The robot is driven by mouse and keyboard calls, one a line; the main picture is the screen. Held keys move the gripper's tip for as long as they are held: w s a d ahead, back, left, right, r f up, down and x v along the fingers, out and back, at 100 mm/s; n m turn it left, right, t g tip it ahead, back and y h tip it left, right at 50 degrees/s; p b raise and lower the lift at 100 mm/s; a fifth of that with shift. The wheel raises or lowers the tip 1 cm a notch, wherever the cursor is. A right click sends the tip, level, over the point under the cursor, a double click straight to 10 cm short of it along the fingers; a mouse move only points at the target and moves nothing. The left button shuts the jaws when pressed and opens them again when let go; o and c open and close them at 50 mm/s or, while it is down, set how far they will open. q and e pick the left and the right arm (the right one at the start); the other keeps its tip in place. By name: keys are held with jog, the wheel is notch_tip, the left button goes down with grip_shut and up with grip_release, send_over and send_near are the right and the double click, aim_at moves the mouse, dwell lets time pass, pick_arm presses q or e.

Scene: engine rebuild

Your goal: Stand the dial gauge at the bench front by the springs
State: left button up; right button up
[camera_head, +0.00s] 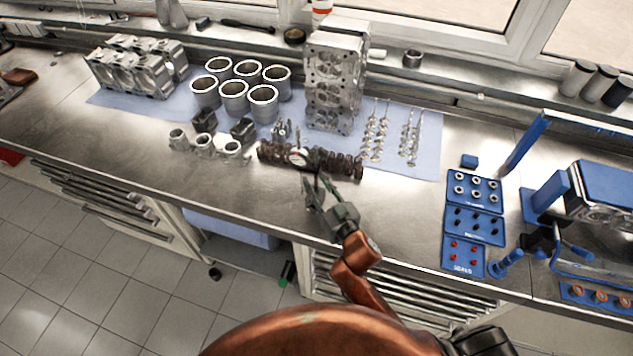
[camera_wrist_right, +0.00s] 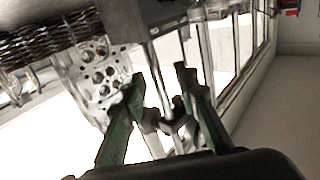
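The dial gauge (camera_head: 300,157), with a round pale face, shows at the front of the dark coil springs (camera_head: 335,163) on the bench. My right gripper (camera_head: 316,182) is just in front of it, low over the bench. In the right wrist view a dark grey block with a slim post (camera_wrist_right: 157,65) shows beyond my green fingertips (camera_wrist_right: 158,78); it may be the gauge's stand. The fingers are apart, and I see no clear contact with the post. The gripper partly hides the gauge's lower part. My left gripper is out of view.
A blue mat (camera_head: 428,150) holds cylinder liners (camera_head: 234,97), an engine block part (camera_head: 335,75) and rows of valves (camera_head: 410,138). Small pistons (camera_head: 204,143) stand left of the springs. Blue part trays (camera_head: 473,225) lie at the right. The front bench strip (camera_head: 235,185) is clear.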

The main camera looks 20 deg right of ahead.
jog(key=shift+f, duration=0.25)
jog(key=s+d, duration=0.2)
jog(key=s, duration=1)
jog(key=shift+d+r, duration=0.15)
jog(key=shift+r, duration=0.1)
jog(key=shift+w, duration=0.1)
